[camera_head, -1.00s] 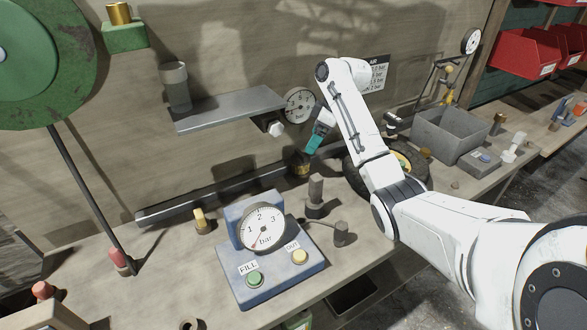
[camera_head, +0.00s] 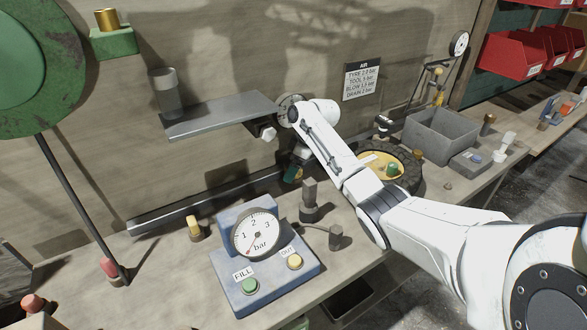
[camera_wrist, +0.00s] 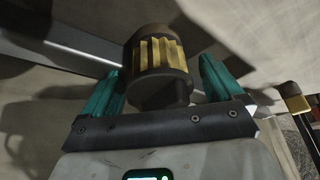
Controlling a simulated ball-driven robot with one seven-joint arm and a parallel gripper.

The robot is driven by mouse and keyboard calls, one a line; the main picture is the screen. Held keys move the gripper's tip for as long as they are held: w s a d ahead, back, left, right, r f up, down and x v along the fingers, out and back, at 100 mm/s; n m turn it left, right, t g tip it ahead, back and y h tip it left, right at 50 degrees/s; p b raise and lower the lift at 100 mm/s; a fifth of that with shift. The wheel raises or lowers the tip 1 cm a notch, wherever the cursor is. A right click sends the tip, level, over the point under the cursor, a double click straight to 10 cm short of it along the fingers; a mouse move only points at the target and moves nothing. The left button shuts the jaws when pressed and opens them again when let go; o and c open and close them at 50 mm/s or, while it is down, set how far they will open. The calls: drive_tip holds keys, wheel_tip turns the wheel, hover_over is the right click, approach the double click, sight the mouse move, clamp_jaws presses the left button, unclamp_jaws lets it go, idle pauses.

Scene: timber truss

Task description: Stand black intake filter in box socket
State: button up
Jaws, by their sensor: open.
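The intake filter (camera_wrist: 160,66), with dark end caps and a yellow pleated middle, is between the two teal fingers of my gripper (camera_wrist: 165,85) in the wrist view. Narrow gaps show beside it, so the jaws are open around it. In the head view my gripper (camera_head: 298,158) is low near the wall, and the filter (camera_head: 292,174) shows partly below it. What the filter rests on is hidden. An open grey box (camera_head: 441,133) stands at the right; I cannot make out a socket in it.
A dark post (camera_head: 310,202) and a blue gauge box (camera_head: 262,262) with buttons stand in front of the filter. A grey shelf (camera_head: 222,114) overhangs to the left. A tyre (camera_head: 405,165) lies beyond my arm.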

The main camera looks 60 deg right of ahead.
drive_tip(key=c, duration=1)
drive_tip(key=shift+c, duration=0.2)
drive_tip(key=shift+r, duration=0.15)
drive_tip(key=shift+r, duration=0.65)
drive_tip(key=s+a+r+p, duration=0.5)
drive_tip(key=s+r, duration=0.6)
drive_tip(key=s, duration=0.2)
drive_tip(key=shift+a+r, duration=0.15)
drive_tip(key=shift+r, duration=0.05)
